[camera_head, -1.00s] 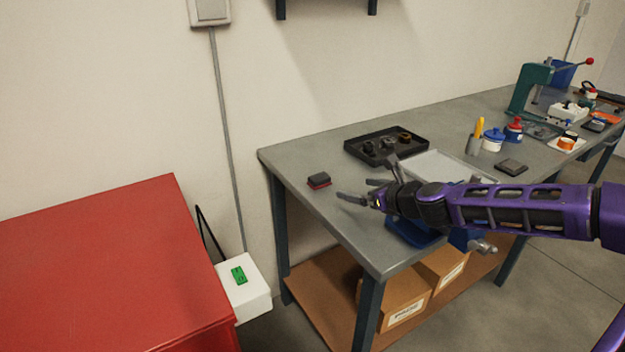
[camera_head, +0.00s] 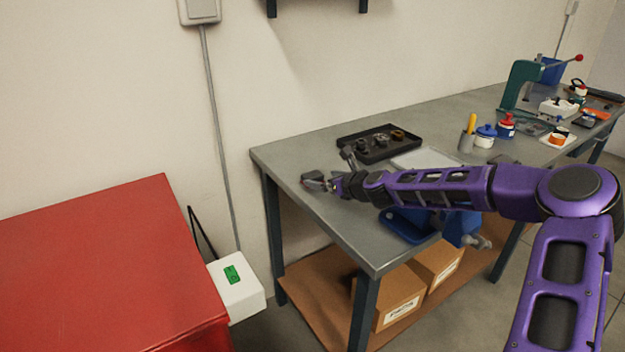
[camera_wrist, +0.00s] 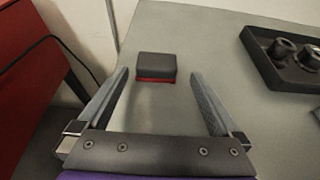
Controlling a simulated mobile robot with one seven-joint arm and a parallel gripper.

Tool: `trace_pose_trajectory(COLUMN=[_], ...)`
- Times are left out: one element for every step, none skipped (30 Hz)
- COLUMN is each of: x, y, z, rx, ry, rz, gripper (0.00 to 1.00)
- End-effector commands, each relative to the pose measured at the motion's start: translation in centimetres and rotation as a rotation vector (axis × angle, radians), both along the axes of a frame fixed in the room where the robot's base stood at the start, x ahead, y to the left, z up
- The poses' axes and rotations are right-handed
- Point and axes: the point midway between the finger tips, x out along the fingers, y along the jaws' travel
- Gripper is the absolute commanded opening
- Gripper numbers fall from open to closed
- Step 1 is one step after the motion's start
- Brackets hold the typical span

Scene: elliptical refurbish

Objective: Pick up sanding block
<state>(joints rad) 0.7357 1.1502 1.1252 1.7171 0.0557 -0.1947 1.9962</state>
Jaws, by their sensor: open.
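The sanding block (camera_wrist: 156,65) is a small block with a dark grey top and a red lower layer. In the wrist view it lies flat on the grey workbench (camera_wrist: 190,35), upper centre, between the lines of my two fingers near their tips. My gripper (camera_wrist: 159,77) is open and empty, with a gap on both sides of the block. In the head view my gripper (camera_head: 328,172) reaches over the bench's left end, and its fingers partly cover the block there.
A black tray (camera_head: 350,140) with several dark round parts stands behind and right of my gripper. A blue vise (camera_head: 405,228) is on the front edge. A red cabinet (camera_head: 100,260) stands left, across a gap. Bench around the block is clear.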

Motion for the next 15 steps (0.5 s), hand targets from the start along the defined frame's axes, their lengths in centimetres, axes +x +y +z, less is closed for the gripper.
trace_pose_trajectory(x=[0.5, 0.8, 1.2, 1.5, 1.8, 2.2, 2.5, 2.7, 2.9, 3.0, 3.1, 3.2, 3.2, 3.2, 3.2], y=[0.7, 1.0, 1.4, 1.7, 1.9, 2.2, 2.3, 2.4, 2.6, 2.7, 2.7, 2.7, 2.7, 2.6, 2.6], z=[-0.2, -0.4, -0.5, -0.6, -0.8, -1.0, -1.2, -1.2, -1.3, -1.4, -1.4, -1.4, -1.4, -1.4, -1.4], rx=[-0.001, -0.001, -0.001, -0.001, 0.0, 0.0, 0.0, 0.001, 0.0, 0.0, 0.0, 0.0, 0.0, 0.0, 0.0], ry=[-0.001, 0.0, -0.001, -0.001, 0.0, 0.001, 0.001, 0.0, 0.0, 0.0, 0.0, 0.0, 0.0, 0.0, 0.0], rz=[0.003, 0.004, 0.004, 0.004, 0.003, 0.003, 0.002, 0.002, 0.003, 0.002, 0.002, 0.001, 0.001, 0.001, 0.001], gripper=[1.0, 1.0, 1.0, 1.0, 1.0, 1.0, 1.0, 1.0, 1.0, 1.0, 1.0, 1.0, 1.0, 1.0, 1.0])
